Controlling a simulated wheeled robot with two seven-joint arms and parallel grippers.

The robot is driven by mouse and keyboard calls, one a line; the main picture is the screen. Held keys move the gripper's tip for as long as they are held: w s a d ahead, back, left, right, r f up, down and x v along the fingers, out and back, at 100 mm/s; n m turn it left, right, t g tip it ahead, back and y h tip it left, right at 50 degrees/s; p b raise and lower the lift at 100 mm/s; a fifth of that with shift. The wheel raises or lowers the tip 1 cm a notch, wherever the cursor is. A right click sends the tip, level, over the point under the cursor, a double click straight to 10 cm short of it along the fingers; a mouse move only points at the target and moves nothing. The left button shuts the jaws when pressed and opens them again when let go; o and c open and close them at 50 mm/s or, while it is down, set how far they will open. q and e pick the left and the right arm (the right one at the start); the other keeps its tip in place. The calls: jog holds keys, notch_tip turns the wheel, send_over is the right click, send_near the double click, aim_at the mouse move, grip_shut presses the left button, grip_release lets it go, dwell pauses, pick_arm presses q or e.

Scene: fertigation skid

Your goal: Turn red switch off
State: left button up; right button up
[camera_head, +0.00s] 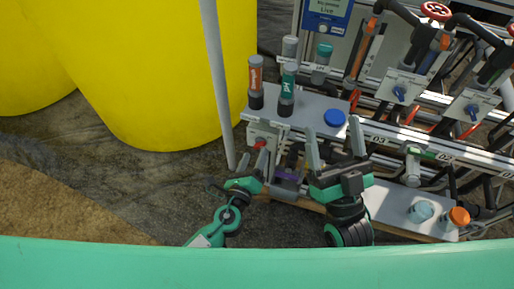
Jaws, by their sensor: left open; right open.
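The red switch (261,143) is a small red knob on a light grey box at the left end of the skid, below the grey shelf. My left gripper (266,153) is just below and in front of it, with its fingers pointing up toward the box. The fingers partly cover the box and the lower edge of the switch. I cannot tell whether they touch the switch or which way it is turned. My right gripper (335,145) is open and empty, with its fingers spread in front of the skid, to the right of the switch.
The grey shelf (305,108) bears an orange-labelled bottle (256,82), a green-labelled bottle (287,88) and a blue cap (334,118). A lower ledge (386,203) holds a light blue knob (421,211) and an orange knob (459,216). A pale pole (215,75) and yellow tanks (150,70) stand left.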

aim_at(258, 147)
pick_arm(q)
jog(key=shift+x, duration=1.75)
jog(key=c, duration=1)
